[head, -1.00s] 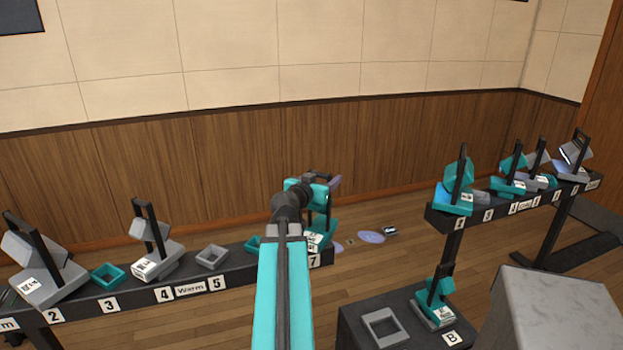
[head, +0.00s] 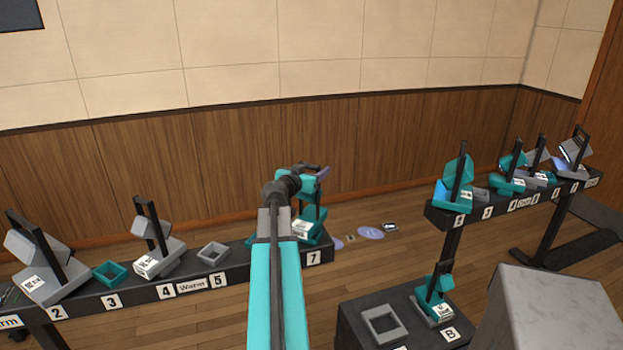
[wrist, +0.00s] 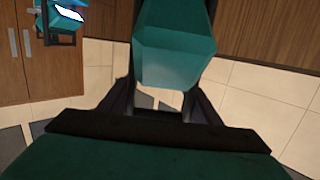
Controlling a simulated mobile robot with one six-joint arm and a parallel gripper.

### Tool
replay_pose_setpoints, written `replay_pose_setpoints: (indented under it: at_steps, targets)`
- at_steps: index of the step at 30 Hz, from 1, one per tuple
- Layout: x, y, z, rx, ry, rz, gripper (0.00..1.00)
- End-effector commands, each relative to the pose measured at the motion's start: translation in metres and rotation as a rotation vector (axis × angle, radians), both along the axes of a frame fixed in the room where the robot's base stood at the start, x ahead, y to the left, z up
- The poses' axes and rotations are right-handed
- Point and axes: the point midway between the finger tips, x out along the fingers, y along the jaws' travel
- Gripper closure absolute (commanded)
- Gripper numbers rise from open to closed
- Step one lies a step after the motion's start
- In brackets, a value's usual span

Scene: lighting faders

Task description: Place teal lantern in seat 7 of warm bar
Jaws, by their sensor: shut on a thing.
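The teal lantern (head: 309,226), with a dark upright frame and a white label on its base, is at the right end of the warm bar (head: 135,294), by the seat 7 label (head: 313,257). My gripper (head: 312,181) is shut on the lantern's upper part. The lantern looks upright; I cannot tell whether its base rests in the seat or hangs just above it. Seat 7 is hidden behind the lantern and my arm. In the wrist view a teal block (wrist: 175,50) fills the top middle, just beyond the jaws.
Grey lanterns (head: 40,270) (head: 152,245) stand at seats 2 and 4. A teal frame (head: 109,273) and a grey frame (head: 212,252) are empty. Another bar (head: 440,215) with several lanterns is at right. A teal lantern (head: 435,298) stands by label B, beside an empty grey frame (head: 384,324).

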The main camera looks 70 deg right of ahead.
Motion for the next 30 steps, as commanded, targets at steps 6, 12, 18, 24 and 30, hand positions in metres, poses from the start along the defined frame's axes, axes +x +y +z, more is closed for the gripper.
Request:
replay_pose_setpoints:
  at_steps: [6, 12, 18, 24, 30]
  targets:
    - [0.001, -0.001, 0.002, -0.003, 0.001, 0.001, 1.0]
    - [0.008, -0.008, 0.002, -0.003, 0.002, 0.001, 1.0]
    - [0.01, -0.009, -0.01, -0.002, 0.003, 0.0, 1.0]
    - [0.01, -0.009, -0.026, -0.003, 0.002, 0.0, 1.0]
    - [0.01, -0.009, -0.034, -0.004, 0.001, 0.0, 1.0]
